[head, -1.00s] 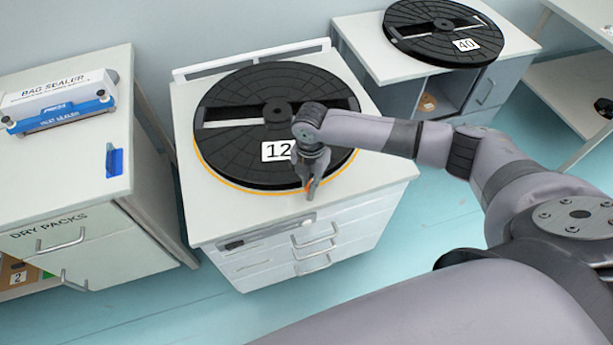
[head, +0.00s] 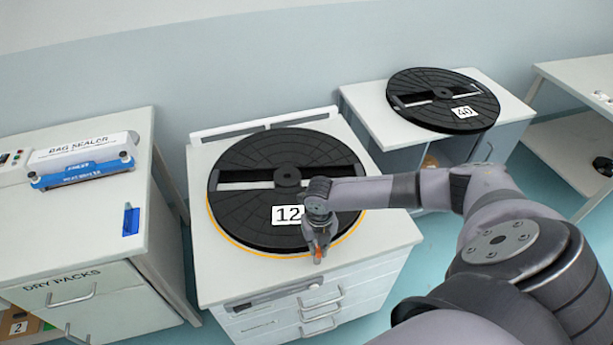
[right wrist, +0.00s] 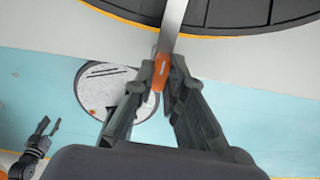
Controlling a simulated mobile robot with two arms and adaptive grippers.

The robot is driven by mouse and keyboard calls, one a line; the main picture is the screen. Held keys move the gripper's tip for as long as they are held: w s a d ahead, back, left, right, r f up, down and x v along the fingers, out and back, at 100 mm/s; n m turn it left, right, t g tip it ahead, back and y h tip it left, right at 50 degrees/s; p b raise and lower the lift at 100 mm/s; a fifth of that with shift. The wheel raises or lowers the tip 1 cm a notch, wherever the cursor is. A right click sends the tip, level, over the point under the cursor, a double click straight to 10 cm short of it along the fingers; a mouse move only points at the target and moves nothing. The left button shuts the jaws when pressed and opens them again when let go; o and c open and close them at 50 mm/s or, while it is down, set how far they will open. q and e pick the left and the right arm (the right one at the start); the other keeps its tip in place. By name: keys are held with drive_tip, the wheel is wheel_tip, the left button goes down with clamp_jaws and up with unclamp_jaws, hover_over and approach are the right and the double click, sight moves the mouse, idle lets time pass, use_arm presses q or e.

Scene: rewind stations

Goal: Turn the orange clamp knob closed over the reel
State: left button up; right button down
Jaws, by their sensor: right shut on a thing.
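The black reel (head: 250,160), labelled 12, lies flat on the white station top, with an orange-yellow rim under its edge. The orange clamp knob (right wrist: 160,75) sits at the end of a grey bar (right wrist: 173,25) in the right wrist view. My right gripper (head: 317,256) is at the reel's front edge. In the right wrist view its fingers (right wrist: 162,77) are shut on the orange knob and partly cover it. My left gripper (right wrist: 47,127) shows small at the lower left of that view, its fingers apart and empty.
The white station (head: 215,283) has drawers with handles below. A cabinet marked DRY PACKS (head: 120,285) with a bag sealer (head: 85,165) stands at left. A second reel (head: 425,85), labelled 40, lies on a station at the back right. Floor shows between the stations.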

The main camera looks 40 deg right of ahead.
sight(317, 249)
drive_tip(key=shift+n, duration=0.3)
idle(0.4)
drive_tip(key=c, duration=1.6)
unclamp_jaws()
wheel_tip(317, 249, up, 12)
